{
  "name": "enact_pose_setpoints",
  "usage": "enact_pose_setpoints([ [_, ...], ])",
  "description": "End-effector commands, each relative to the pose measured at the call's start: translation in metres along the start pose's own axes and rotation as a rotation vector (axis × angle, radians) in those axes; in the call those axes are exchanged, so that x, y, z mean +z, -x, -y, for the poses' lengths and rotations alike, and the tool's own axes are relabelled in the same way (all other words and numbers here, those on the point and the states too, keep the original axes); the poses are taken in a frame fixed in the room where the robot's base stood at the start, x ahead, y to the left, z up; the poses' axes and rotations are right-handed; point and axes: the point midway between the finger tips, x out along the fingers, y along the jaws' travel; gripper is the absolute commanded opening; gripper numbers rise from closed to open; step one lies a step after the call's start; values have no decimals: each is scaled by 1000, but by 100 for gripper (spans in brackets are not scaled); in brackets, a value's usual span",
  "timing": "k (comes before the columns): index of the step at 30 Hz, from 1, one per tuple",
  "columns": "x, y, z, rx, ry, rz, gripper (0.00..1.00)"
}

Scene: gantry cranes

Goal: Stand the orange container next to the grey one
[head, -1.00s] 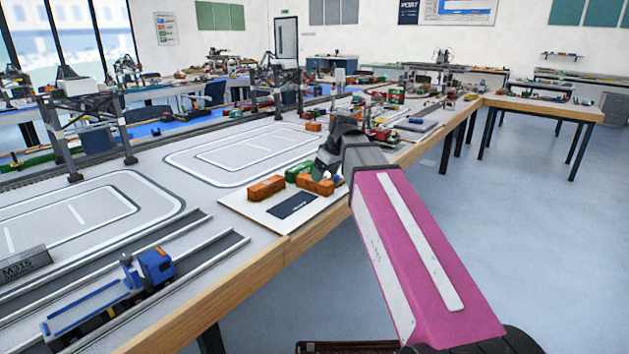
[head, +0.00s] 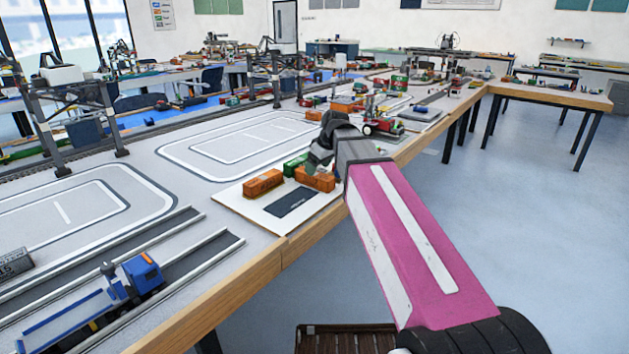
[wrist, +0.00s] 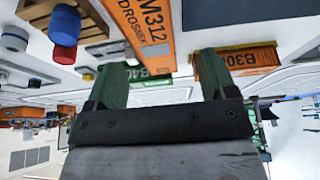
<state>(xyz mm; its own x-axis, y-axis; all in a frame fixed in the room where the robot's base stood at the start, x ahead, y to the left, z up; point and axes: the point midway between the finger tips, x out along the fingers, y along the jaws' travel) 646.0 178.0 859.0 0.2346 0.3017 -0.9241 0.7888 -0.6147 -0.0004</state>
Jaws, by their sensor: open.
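Two orange containers stand on a white board at the table's front edge, one at the left (head: 263,183) and one beneath my gripper (head: 318,168). The wrist view shows one marked M312 (wrist: 143,25) close by and one marked B30 (wrist: 243,60). A green container (head: 295,165) stands beside them; part of it shows between my fingers in the wrist view (wrist: 154,80). My gripper is open, its two green fingers apart, with nothing seen clamped. A grey container (head: 16,263), cut off by the left picture edge, lies on the table.
The white board (head: 245,207) bears a flat dark rectangle (head: 292,203). A blue locomotive and wagon (head: 130,285) are on the near rails. A gantry crane (head: 70,100) stands at the back left. The white-outlined table area (head: 215,150) behind the board looks clear.

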Motion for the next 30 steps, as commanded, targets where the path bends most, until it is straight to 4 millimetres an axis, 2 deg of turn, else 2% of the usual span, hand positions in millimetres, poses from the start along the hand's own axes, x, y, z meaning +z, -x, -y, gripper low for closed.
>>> enact_pose_setpoints([
  [5, 0, -10, -2, 0, 0, 0, 78],
  [15, 0, -49, -6, -1, 1, 1, 78],
  [23, 0, -52, -6, 1, 0, -1, 78],
  [28, 0, -52, -6, 1, 0, -1, 26],
  [29, 0, -52, -6, 1, 0, -1, 20],
  [30, 0, -52, -6, 1, 0, -1, 20],
])
